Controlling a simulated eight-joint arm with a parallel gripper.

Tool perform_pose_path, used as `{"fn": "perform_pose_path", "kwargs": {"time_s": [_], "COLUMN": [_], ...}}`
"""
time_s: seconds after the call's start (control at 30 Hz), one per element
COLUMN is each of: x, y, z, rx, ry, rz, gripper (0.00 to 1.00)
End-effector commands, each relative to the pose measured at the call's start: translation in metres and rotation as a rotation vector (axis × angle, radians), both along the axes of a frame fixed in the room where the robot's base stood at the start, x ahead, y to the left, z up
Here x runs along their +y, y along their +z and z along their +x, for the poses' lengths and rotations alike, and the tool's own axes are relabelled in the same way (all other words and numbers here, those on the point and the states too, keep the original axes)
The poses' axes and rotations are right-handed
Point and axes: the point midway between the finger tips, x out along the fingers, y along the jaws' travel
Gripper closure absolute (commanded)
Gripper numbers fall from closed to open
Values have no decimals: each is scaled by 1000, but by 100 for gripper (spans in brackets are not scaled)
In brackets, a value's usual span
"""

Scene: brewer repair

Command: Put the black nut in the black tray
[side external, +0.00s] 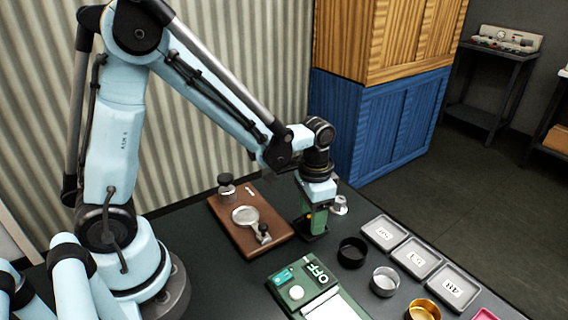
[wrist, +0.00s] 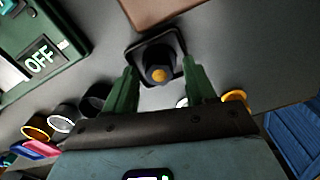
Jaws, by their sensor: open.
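My gripper (wrist: 160,70) is open, with its green fingers on either side of a dark upright piece (wrist: 158,54) with an orange-yellow centre. This piece stands on a black square base (wrist: 143,48). I cannot tell whether the dark piece is the black nut or carries it. In the side external view, my gripper (side external: 312,222) points down over the black base (side external: 314,237), to the right of the brown board. A round black tray (side external: 352,252) stands just right of the base; it also shows in the wrist view (wrist: 95,97), partly behind my gripper.
A silver round tray (side external: 384,282) and a gold one (side external: 423,310) follow the black tray. Grey labelled trays (side external: 420,257) lie beyond them. The brown board (side external: 228,232) holds a portafilter (side external: 246,217). A green box marked OFF (side external: 300,285) lies in front. A silver part (side external: 340,205) stands behind my gripper.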

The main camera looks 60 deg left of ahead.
Motion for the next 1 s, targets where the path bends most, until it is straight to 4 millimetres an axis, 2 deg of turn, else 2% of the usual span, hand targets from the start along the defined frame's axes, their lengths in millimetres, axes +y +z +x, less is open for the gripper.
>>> {"fn": "perform_pose_path", "kwargs": {"time_s": [0.17, 0.6, 0.8, 1.0], "x": [0, 0, 0, 1], "y": [21, 91, 111, 120], "z": [0, -1, 0, -3], "rx": [0, 0, 0, -15], "ry": [0, 0, 0, 7], "rz": [0, 0, 0, -1], "gripper": [45, 45, 45, 45]}}
